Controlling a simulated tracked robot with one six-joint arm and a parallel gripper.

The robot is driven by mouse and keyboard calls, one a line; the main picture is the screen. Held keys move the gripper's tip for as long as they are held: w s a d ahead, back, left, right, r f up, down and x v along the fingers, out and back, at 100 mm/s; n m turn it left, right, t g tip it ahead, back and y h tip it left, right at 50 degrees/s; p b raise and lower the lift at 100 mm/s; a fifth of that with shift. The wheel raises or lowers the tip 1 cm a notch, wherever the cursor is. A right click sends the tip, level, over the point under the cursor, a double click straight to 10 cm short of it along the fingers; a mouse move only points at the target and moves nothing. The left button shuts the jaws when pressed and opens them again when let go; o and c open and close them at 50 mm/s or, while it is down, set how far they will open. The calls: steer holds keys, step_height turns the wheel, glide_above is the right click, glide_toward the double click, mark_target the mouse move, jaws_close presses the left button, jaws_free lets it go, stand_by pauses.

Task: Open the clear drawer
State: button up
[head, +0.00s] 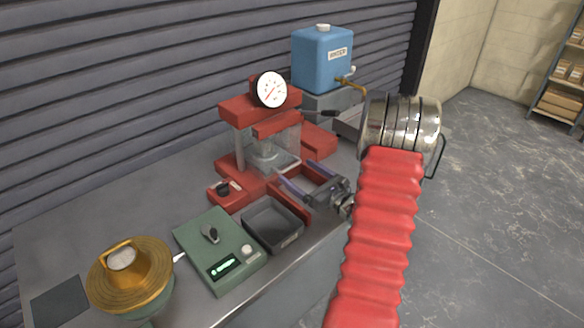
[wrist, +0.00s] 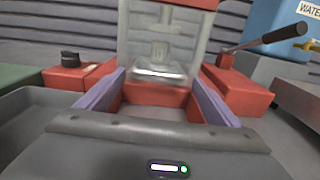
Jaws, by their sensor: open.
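The only clear part I see is a see-through box-like front (head: 284,140) in the red press (head: 237,110). I cannot tell whether it is the drawer or a guard, and no handle on it is plain to see. In the wrist view this clear front (wrist: 132,40) stands upright ahead, with a metal piece behind it and a red base below. My gripper (head: 306,176) is open, its two purple fingers on either side of a gap, pointing at the press's base. In the wrist view the gripper (wrist: 158,80) holds nothing; contact cannot be judged.
A brass-topped vessel (head: 153,280) stands further left. A black-handled lever (wrist: 262,38) sticks out at the press's right, near a blue water tank (head: 312,65).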

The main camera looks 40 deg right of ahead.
mark_target(292, 166)
steer(key=shift+w, duration=2.2)
steer(key=c, duration=1.2)
steer(key=shift+d, duration=0.15)
steer(key=shift+s, duration=0.1)
